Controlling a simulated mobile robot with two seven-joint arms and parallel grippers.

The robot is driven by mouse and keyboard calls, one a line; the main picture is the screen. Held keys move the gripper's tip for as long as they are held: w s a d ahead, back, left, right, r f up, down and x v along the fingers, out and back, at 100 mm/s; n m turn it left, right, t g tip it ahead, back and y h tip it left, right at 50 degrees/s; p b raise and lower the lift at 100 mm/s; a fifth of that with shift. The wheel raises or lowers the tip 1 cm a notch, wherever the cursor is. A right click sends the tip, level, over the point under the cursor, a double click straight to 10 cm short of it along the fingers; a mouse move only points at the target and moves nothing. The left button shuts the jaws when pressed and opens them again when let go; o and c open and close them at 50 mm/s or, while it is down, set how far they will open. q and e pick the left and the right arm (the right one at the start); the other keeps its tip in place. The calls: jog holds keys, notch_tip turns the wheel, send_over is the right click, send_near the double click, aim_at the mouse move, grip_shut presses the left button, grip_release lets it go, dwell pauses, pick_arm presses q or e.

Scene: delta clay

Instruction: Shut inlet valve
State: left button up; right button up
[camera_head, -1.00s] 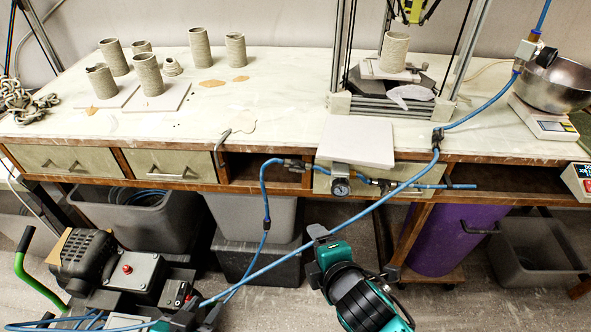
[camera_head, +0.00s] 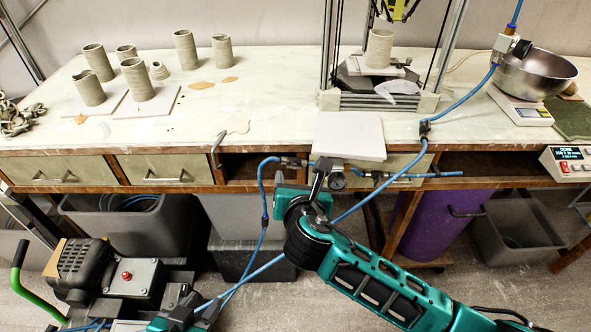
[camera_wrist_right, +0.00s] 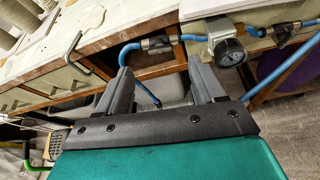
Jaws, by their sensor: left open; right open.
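A blue air line runs along the bench front. A dark inline fitting, seemingly a valve (camera_wrist_right: 155,43), sits left of the round gauge (camera_wrist_right: 228,50) in the right wrist view. A second dark fitting (camera_wrist_right: 280,33) is right of the gauge; it also shows in the head view (camera_head: 377,176). No label shows which is the inlet valve. My right gripper (camera_wrist_right: 162,78) is open and empty, its fingers pointing towards the left fitting, apart from it. In the head view, my right gripper (camera_head: 320,178) partly covers the gauge area. My left gripper (camera_head: 195,306) is open, low at lower left.
A white board (camera_head: 350,136) overhangs the bench edge above the gauge. Blue hose (camera_head: 262,266) hangs and crosses in front of the bench. A purple cylinder (camera_head: 428,226) and grey bins (camera_head: 130,222) stand below. Clay cylinders (camera_head: 137,80) stand on the bench.

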aim_at(295, 167)
jog(key=shift+x, duration=3.15)
jog(key=c, duration=1.1)
jog(key=shift+o, duration=0.2)
